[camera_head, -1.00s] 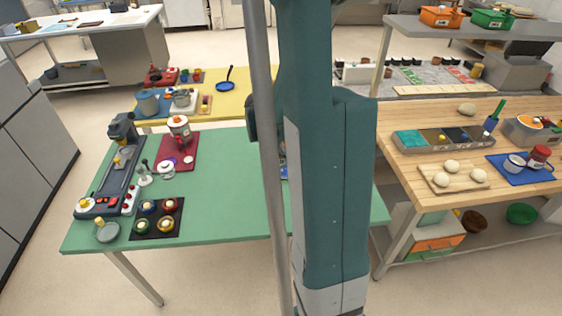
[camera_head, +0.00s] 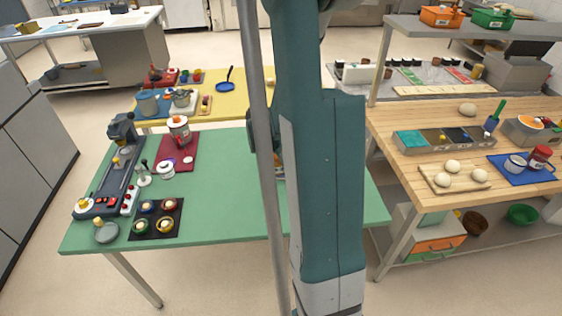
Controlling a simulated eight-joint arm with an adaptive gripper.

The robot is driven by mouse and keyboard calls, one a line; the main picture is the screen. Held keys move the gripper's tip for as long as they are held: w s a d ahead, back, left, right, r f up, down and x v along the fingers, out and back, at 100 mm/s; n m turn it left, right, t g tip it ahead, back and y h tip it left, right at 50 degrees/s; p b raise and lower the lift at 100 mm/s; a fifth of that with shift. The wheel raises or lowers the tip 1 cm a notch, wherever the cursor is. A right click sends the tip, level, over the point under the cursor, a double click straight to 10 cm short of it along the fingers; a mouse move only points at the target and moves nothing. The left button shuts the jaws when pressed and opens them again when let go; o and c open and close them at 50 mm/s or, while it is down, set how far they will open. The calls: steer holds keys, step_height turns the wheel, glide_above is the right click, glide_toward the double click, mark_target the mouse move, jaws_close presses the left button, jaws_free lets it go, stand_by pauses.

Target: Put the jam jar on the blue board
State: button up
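A blue board (camera_head: 517,179) lies near the front right of the wooden table. A red jar (camera_head: 540,157) with a pale label, which looks like the jam jar, appears upright at the board's back right. A white mug (camera_head: 515,164) stands on the board to its left. No fingers of my gripper show anywhere in the view. My teal arm fills the middle of the picture and hides part of the green table behind it.
The wooden table (camera_head: 402,164) also bears a board with dough balls (camera_head: 452,166), a divided bin (camera_head: 447,140) and a grey container (camera_head: 527,130). A green table (camera_head: 226,205) at left holds a long grey machine, a red mat (camera_head: 176,165) and a dark tray of cups.

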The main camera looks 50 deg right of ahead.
mark_target(273, 156)
steer(key=shift+f, duration=0.15)
steer(key=o, duration=1.1)
steer(key=shift+o, duration=0.2)
steer(key=shift+r, duration=0.25)
steer(key=shift+p+v, duration=1)
steer(key=shift+v, duration=4.9)
